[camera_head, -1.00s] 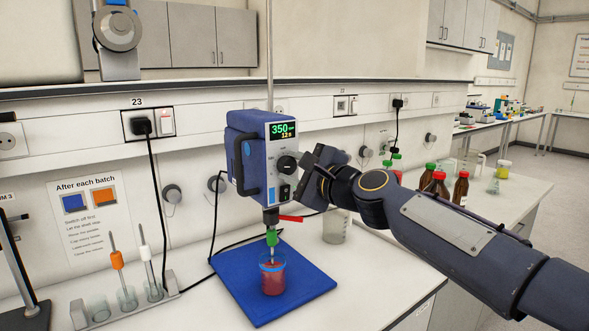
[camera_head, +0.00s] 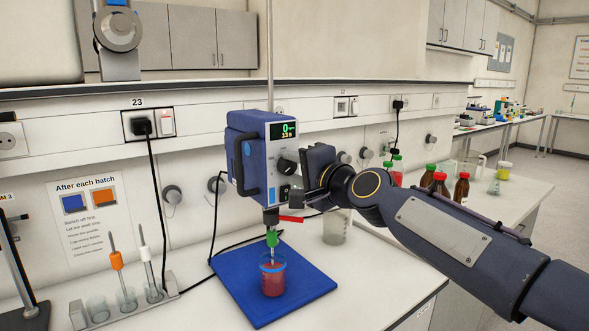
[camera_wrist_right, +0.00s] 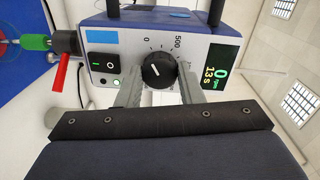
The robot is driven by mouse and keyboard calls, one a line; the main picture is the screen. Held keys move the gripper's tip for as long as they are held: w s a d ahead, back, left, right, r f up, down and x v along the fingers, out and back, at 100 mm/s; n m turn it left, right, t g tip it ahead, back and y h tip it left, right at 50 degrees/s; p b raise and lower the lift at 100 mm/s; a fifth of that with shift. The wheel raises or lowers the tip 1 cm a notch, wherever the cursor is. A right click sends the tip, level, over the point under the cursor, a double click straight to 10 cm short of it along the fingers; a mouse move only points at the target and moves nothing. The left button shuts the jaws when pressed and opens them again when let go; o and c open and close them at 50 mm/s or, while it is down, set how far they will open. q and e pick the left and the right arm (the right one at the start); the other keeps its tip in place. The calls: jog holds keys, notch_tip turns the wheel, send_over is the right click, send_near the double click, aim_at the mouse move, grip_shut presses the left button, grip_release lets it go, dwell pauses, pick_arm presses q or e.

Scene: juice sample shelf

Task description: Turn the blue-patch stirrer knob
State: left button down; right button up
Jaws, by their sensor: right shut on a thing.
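The blue stirrer (camera_head: 255,125) stands over a blue mat, with a lit display reading 0 rpm and 13 s. A blue patch (camera_wrist_right: 180,12) shows on its housing in the right wrist view. Its black round knob (camera_head: 287,164) is on the front panel; in the right wrist view the knob (camera_wrist_right: 158,70) has a white pointer line, with a 0 to 500 scale around it. My right gripper (camera_head: 302,177) is at the panel. Its two grey fingers (camera_wrist_right: 161,86) are shut on the knob, one on each side. My left gripper is not in view.
A beaker of red juice (camera_head: 272,279) sits under the green-collared shaft on the blue mat (camera_head: 245,305). A red lever (camera_head: 291,219) sticks out below the panel. An empty beaker (camera_head: 337,227) stands behind my arm. Bottles (camera_head: 440,185) stand right; a stirrer rack (camera_head: 80,316) stands left.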

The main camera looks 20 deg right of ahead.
jog(key=shift+f, duration=0.1)
dwell(0.4)
jog(key=o, duration=1)
jog(key=b+v, duration=0.1)
jog(key=v, duration=0.7)
jog(key=s+f+n+g+h+p, duration=0.2)
jog(key=s+f+n+g, duration=0.8)
jog(key=s+f, duration=1.7)
notch_tip(320, 180, down, 2)
jog(key=shift+s+d+f+n+g+p, duration=0.1)
jog(key=shift+s+d+n+g+p, duration=0.3)
jog(key=shift+p, duration=0.85)
